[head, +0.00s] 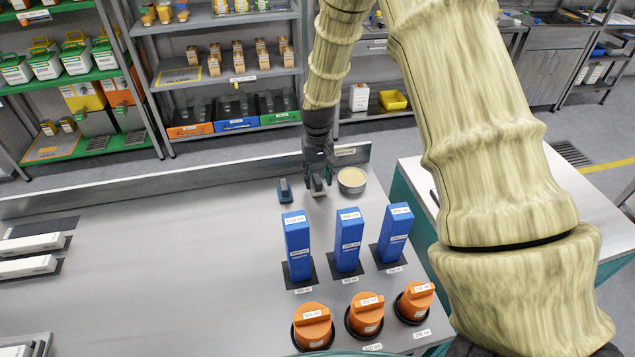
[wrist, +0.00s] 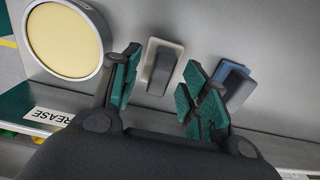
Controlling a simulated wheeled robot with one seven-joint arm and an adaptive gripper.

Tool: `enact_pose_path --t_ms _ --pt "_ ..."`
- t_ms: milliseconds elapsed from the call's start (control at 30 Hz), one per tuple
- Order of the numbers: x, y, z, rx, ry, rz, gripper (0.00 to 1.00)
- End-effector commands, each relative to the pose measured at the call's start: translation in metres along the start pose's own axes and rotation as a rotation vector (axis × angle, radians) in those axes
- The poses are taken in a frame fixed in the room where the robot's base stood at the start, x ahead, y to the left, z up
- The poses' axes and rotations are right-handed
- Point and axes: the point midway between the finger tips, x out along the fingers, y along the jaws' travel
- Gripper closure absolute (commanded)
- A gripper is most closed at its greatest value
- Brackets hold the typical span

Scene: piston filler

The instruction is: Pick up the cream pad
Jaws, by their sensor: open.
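The cream pad (wrist: 160,70) is a small block with a cream base and a raised dark grey grip. It stands on the steel bench near the back ledge; in the head view its lower part (head: 319,189) shows under my gripper (head: 318,171). In the wrist view my gripper (wrist: 163,62) is open, with one green-padded finger on each side of the cream pad. Gaps show between both fingers and the pad, so neither appears to touch it.
A similar blue pad (head: 285,191) stands close on the left, just outside one finger in the wrist view (wrist: 236,86). A round tin with pale yellow contents (head: 351,180) is on the right. Blue blocks (head: 347,240) and orange knobs (head: 366,314) stand nearer.

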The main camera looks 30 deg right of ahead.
Motion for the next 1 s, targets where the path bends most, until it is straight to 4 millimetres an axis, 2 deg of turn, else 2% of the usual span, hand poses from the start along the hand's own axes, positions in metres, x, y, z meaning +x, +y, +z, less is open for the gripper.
enact_pose_path --t_ms 200,467,700,733,1000 --pt "0.014 0.000 0.000 0.000 -0.001 0.000 0.55" --pt "0.016 0.000 0.000 0.000 0.000 0.000 0.55" --pt "0.015 0.000 0.000 0.000 0.000 0.000 0.97" --pt "0.015 0.000 0.000 0.000 0.000 0.000 1.00" --pt "0.015 0.000 0.000 0.000 0.000 0.000 1.00"
